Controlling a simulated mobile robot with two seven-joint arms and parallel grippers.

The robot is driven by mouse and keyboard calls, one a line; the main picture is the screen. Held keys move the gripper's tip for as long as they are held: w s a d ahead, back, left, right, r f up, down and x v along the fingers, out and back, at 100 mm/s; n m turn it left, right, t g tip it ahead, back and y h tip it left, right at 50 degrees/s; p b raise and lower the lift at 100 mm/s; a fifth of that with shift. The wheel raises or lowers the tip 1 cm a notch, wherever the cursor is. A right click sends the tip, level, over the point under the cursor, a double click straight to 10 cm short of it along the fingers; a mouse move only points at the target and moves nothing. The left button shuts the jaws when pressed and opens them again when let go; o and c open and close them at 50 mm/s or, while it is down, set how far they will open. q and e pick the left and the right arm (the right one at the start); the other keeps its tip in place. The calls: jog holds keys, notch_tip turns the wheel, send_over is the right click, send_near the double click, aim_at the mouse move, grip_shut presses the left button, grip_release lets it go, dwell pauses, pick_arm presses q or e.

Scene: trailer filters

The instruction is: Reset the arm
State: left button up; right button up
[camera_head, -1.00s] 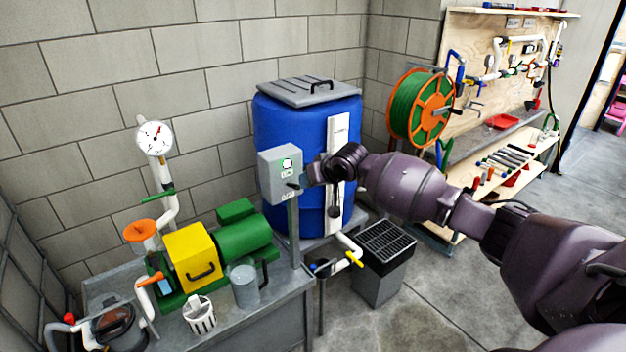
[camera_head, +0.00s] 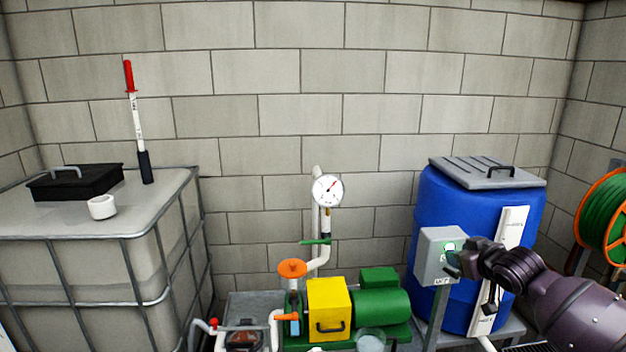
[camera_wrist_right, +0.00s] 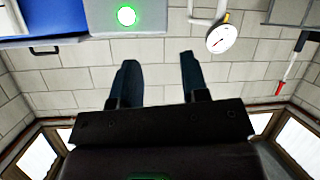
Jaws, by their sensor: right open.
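My right arm (camera_head: 585,310) comes in from the right in the head view. Its gripper (camera_head: 456,261) is beside the grey control box (camera_head: 433,256), close to its lit green button (camera_head: 450,246). Contact with the box cannot be told in the head view. In the right wrist view the two dark fingers of my right gripper (camera_wrist_right: 158,62) stand apart with nothing between them. The green light (camera_wrist_right: 126,15) shows beyond the fingertips there. My left gripper is not in view.
A blue barrel (camera_head: 438,215) stands behind the control box. A yellow and green pump (camera_head: 330,306) and a pressure gauge (camera_head: 328,190) are left of it. A caged tank (camera_head: 95,248) fills the left side. A green hose reel (camera_head: 604,213) is at the right edge.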

jog(key=s+a+f+t, duration=0.1)
jog(key=s+a+f, duration=0.3)
jog(key=s+f, duration=0.5)
jog(key=s+a+f+t, duration=0.1)
jog(key=s+a+f, duration=0.3)
jog(key=s+f, duration=0.5)
jog(key=s+f+m+g+h, duration=0.1)
jog(key=s+f, duration=0.3)
jog(key=s, duration=0.6)
jog(key=s+f+m+g+h, duration=0.1)
jog(key=s+f, duration=0.4)
jog(key=s, duration=0.5)
jog(key=shift+d+m+g, duration=0.3)
jog(key=shift+m+g, duration=0.3)
jog(key=shift+g, duration=0.1)
